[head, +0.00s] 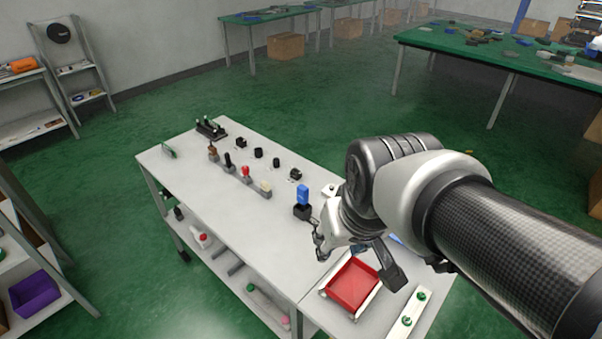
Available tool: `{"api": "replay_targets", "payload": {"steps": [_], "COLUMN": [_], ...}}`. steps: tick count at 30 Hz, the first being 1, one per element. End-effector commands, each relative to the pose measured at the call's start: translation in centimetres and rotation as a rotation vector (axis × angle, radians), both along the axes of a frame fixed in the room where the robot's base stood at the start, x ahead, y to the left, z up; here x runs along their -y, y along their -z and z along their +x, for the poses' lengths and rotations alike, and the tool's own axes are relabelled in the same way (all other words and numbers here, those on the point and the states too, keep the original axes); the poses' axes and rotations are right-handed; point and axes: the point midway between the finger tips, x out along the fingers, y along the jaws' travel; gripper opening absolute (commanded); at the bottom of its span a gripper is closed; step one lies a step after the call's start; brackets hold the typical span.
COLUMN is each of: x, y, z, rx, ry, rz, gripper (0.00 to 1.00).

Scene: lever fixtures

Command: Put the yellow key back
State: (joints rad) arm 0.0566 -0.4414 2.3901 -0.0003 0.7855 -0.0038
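I cannot make out a yellow key for certain in the head view. A small cream-yellow piece (265,187) sits on a grey base in the row of fixtures on the white table (205,185). A blue key-like piece (302,194) stands upright in a black block, left of my gripper. My gripper (356,259) hangs over the table's near right part, above the back edge of a red tray (353,285). Its fingers look spread apart, with nothing clearly held. My wrist and arm hide part of the table behind it.
A red-topped lever (245,173), other small fixtures and a black rack (211,128) stand along the table. A pale strip with green knobs (407,319) lies right of the tray. The table's left middle is clear. Shelves stand left; green tables are behind.

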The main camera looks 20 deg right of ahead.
Motion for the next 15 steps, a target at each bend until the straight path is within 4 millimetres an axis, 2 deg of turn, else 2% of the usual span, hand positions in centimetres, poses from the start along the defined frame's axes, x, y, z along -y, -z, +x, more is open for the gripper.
{"api": "replay_targets", "payload": {"steps": [1, 3, 6, 9, 15], "x": [-0.5, -1.0, -1.4, -1.6, -1.6], "y": [-0.3, -0.3, -0.1, 0.2, 0.3], "z": [-2.1, -4.5, -7.0, -8.4, -8.8], "rx": [0.009, 0.007, 0.005, 0.001, -0.001], "ry": [-0.014, -0.027, -0.042, -0.048, -0.051], "rz": [0.0, 0.0, 0.0, 0.001, 0.001], "gripper": [0.38, 0.38, 0.38, 0.38, 0.38]}}
